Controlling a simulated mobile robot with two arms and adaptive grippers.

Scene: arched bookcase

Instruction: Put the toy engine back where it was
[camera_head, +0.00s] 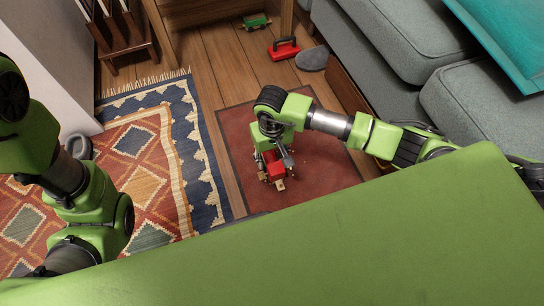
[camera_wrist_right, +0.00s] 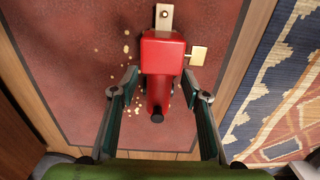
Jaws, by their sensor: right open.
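The red toy engine (camera_head: 273,169) is on the dark red mat (camera_head: 330,160), below my right gripper (camera_head: 276,158). In the right wrist view the engine (camera_wrist_right: 163,55) has a boxy red cab, a narrower round red body, and pale wooden pieces at its far end and right side. My right gripper (camera_wrist_right: 160,85) is open, with one finger on each side of the engine's narrow body. Gaps show between the fingers and the body. My left arm is at the left of the head view, but its gripper is not seen.
Pale crumbs (camera_wrist_right: 126,48) lie on the mat around the engine. A green toy wagon (camera_head: 256,21), a red handled object (camera_head: 284,48) and a grey rounded object (camera_head: 312,59) are at the back. A grey sofa (camera_head: 390,40) borders the right; a patterned rug (camera_head: 150,190) lies left.

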